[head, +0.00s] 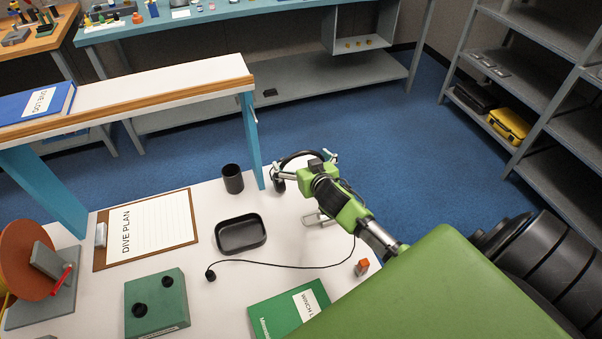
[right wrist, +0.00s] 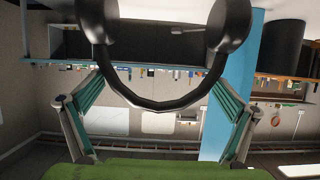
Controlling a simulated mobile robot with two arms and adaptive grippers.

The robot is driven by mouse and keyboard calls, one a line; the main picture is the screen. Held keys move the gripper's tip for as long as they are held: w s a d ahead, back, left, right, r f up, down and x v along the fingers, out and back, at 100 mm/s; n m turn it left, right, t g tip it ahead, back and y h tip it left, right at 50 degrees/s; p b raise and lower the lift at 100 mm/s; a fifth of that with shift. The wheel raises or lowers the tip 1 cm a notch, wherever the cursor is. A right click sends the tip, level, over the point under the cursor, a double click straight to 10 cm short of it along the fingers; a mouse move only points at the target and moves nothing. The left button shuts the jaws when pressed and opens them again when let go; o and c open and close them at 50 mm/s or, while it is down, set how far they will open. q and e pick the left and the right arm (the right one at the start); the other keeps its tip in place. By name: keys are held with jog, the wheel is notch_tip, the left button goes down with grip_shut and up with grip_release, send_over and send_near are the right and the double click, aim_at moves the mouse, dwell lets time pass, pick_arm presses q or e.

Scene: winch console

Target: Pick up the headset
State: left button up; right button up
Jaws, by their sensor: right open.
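The black headset (head: 279,185) is at the far right edge of the white console top, beside the blue shelf post. My right gripper (head: 303,167) is over it with its fingers spread, partly hiding it. In the right wrist view, the headset's curved band (right wrist: 152,104) shows between the two open fingers (right wrist: 155,85), with a gap on each side. Its two ear cups are at the top of that view. I cannot tell whether any finger touches it. My left gripper is not in view.
A black cup (head: 232,179), a black tray (head: 241,247), a clipboard (head: 147,229) and a green two-knob box (head: 157,304) stand nearby. A thin black cable (head: 270,262) crosses the top. The raised shelf (head: 150,92) and its blue post (head: 251,141) are close on the left.

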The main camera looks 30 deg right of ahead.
jog(key=c, duration=1.4)
jog(key=shift+o, duration=0.2)
jog(key=shift+r, duration=0.1)
notch_tip(320, 180, up, 3)
jog(key=shift+f, duration=0.15)
jog(key=s+a+r, duration=0.1)
jog(key=s+r, duration=0.3)
jog(key=r, duration=0.1)
jog(key=shift+s+r, duration=0.25)
jog(key=shift+r, duration=0.1)
jog(key=b+v, duration=0.1)
jog(key=v, duration=0.9)
jog(key=shift+s+a+r+b, duration=0.1)
jog(key=shift+a+r+b, duration=0.15)
jog(key=shift+b, duration=0.1)
